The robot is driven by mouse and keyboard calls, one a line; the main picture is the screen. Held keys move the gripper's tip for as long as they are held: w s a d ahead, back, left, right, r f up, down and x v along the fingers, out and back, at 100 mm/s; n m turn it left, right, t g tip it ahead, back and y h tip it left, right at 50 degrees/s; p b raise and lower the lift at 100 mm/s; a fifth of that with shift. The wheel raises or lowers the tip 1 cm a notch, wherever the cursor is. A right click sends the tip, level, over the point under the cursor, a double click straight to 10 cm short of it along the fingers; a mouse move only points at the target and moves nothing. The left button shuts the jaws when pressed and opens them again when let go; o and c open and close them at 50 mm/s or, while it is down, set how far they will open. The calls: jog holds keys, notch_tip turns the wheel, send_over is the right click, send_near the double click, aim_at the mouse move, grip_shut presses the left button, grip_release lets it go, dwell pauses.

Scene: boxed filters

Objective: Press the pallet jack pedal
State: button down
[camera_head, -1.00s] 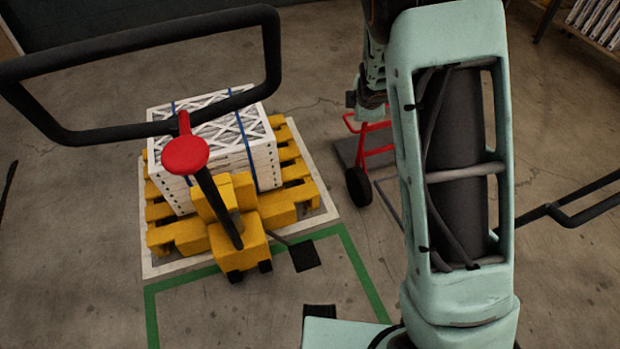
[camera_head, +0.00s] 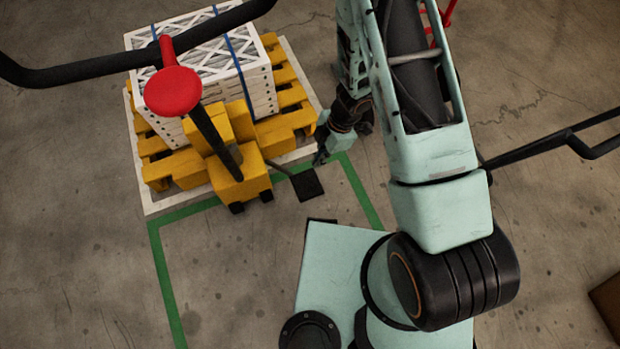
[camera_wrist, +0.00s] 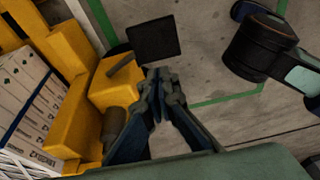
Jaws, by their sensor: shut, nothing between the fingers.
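The pallet jack (camera_head: 240,183) is yellow, with a dark tiller and a red round cap (camera_head: 172,91). Its pedal (camera_head: 307,185) is a black square plate on a thin bar at the right of the jack body, low over the floor. My gripper (camera_head: 319,160) is just above and right of the pedal in the head view, small there. In the wrist view my gripper (camera_wrist: 158,76) is shut and empty, its tips just below the pedal (camera_wrist: 153,40) in the picture. The yellow jack body (camera_wrist: 105,85) is left of the tips. I cannot tell the height gap to the pedal.
White boxed filters (camera_head: 200,65) with blue straps sit on the yellow pallet (camera_head: 285,75). A green floor line (camera_head: 165,270) runs around the jack. A black handlebar (camera_head: 560,140) stands at the right. The floor left of my base is clear.

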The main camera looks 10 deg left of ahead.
aim_at(307, 186)
jog(key=shift+f, duration=0.15)
jog(key=b+x, duration=0.2)
jog(key=x, duration=0.2)
jog(key=b+x, duration=0.2)
jog(key=x, duration=0.2)
jog(key=b+x, duration=0.2)
jog(key=x, duration=0.2)
jog(key=shift+w+d+f, duration=0.25)
jog(key=shift+f, duration=0.7)
